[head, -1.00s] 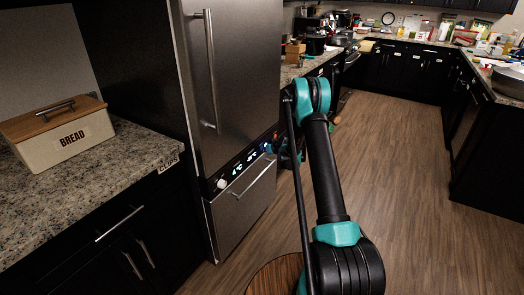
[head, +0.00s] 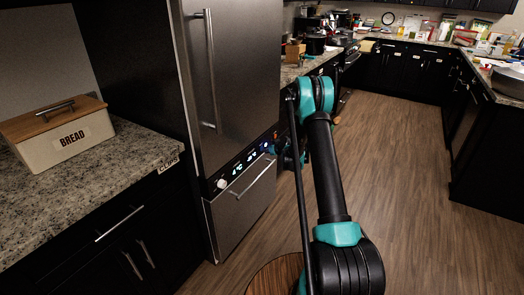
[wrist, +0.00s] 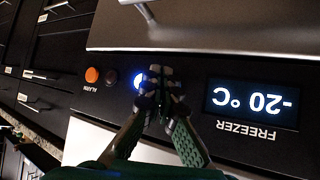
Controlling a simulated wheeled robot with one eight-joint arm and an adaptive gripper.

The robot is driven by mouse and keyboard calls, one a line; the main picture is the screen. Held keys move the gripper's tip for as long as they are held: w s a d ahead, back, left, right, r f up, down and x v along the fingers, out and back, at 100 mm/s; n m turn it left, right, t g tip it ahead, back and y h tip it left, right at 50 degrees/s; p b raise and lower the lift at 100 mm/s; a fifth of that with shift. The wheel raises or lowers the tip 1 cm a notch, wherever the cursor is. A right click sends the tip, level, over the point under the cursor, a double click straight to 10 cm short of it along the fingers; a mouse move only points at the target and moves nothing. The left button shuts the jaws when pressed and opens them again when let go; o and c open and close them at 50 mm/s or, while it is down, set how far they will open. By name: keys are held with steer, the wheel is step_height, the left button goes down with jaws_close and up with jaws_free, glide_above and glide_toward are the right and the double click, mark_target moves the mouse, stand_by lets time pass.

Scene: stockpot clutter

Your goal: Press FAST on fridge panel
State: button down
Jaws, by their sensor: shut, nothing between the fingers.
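The fridge panel (head: 240,168) is a dark strip between the upper door and the lower drawer. In the wrist view it appears upside down, with a lit freezer display (wrist: 252,103) reading -20 °C. A round button lit blue-white (wrist: 139,80) is beside the display, partly covered by my gripper. No FAST label is readable; the area under the fingers is hidden. My gripper (wrist: 160,78) is shut and empty, its tips over or against the panel at the lit button's edge; contact cannot be told. In the head view my gripper (head: 268,147) is small at the panel's right end.
An orange alarm button (wrist: 92,75) and a darker button beside it sit farther left on the panel in the wrist view. A drawer handle (head: 250,178) is below the panel. A bread box (head: 60,132) stands on the left counter. The wooden floor at right is clear.

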steer(key=shift+s+d, duration=0.75)
steer(key=shift+d, duration=0.25)
steer(key=shift+s+d, duration=0.7)
steer(key=shift+d, duration=0.25)
steer(key=s+r+m+g+h, duration=0.1)
steer(key=s+r+g, duration=0.1)
steer(key=s+r, duration=0.75)
steer(key=s+r+m+g, duration=0.1)
steer(key=s+r, duration=0.6)
steer(key=s, duration=0.6)
steer(key=s+d+m+g+h, duration=0.2)
steer(key=s+h, duration=0.1)
steer(key=s, duration=2.8)
steer(key=shift+s+d+f+m+g, duration=0.2)
steer(key=shift+d+m+g, duration=0.15)
steer(key=shift+m+g, duration=0.05)
